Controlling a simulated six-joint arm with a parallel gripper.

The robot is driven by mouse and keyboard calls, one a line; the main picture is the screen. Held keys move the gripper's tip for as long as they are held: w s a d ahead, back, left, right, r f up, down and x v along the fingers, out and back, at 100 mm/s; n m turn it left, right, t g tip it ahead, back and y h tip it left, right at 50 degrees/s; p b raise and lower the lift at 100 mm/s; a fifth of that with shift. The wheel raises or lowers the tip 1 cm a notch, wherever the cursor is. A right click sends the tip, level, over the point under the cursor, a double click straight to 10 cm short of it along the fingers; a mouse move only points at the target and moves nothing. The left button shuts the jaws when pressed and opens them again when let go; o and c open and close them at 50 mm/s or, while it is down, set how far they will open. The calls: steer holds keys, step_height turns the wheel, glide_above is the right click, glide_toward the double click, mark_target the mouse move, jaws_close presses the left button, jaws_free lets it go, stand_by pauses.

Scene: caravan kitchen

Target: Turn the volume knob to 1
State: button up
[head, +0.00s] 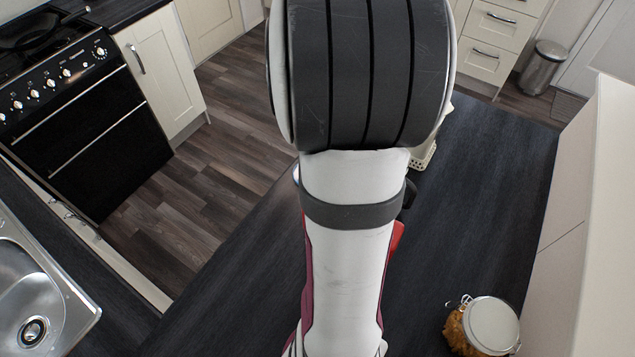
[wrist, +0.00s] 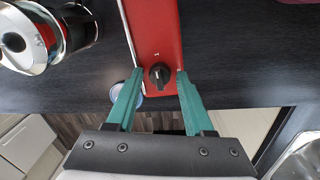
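A red box (wrist: 152,25) lies on the dark worktop in the wrist view, with a black round volume knob (wrist: 159,76) near its lower end. Small marks by the knob are too small to read, so I cannot tell its setting. My gripper (wrist: 160,71) is open, with one green finger on each side of the knob and a gap visible on both sides. Whether the fingertips are level with the knob or above it is unclear. In the head view my arm hides the knob and gripper; only a red edge (head: 397,236) shows beside it.
A shiny metal and black appliance (wrist: 38,35) stands at the wrist view's upper left. A round pale-rimmed object (wrist: 140,88) is partly hidden behind the left finger. A clip-top jar (head: 491,325) stands at the head view's lower right. Dark worktop (head: 480,200) is clear between.

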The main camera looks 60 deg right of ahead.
steer(key=shift+o, duration=0.6)
step_height(320, 180, up, 16)
steer(key=a, duration=0.1)
steer(key=shift+w+f, duration=0.1)
steer(key=w+a+m+t, duration=0.1)
steer(key=w+a, duration=0.2)
steer(key=a, duration=0.3)
steer(key=w+a+t, duration=0.1)
steer(key=w+a, duration=0.3)
steer(key=a, duration=0.1)
steer(key=s+a+f+m+g+y, duration=0.1)
steer(key=s+a+f, duration=0.2)
steer(key=s+a, duration=0.2)
steer(key=s+a+f+m+g+y, duration=0.1)
steer(key=s+a+f, duration=0.2)
steer(key=a, duration=0.7)
steer(key=shift+s+a+y, duration=0.15)
steer(key=shift+s+y, duration=0.15)
steer(key=shift+s, duration=0.65)
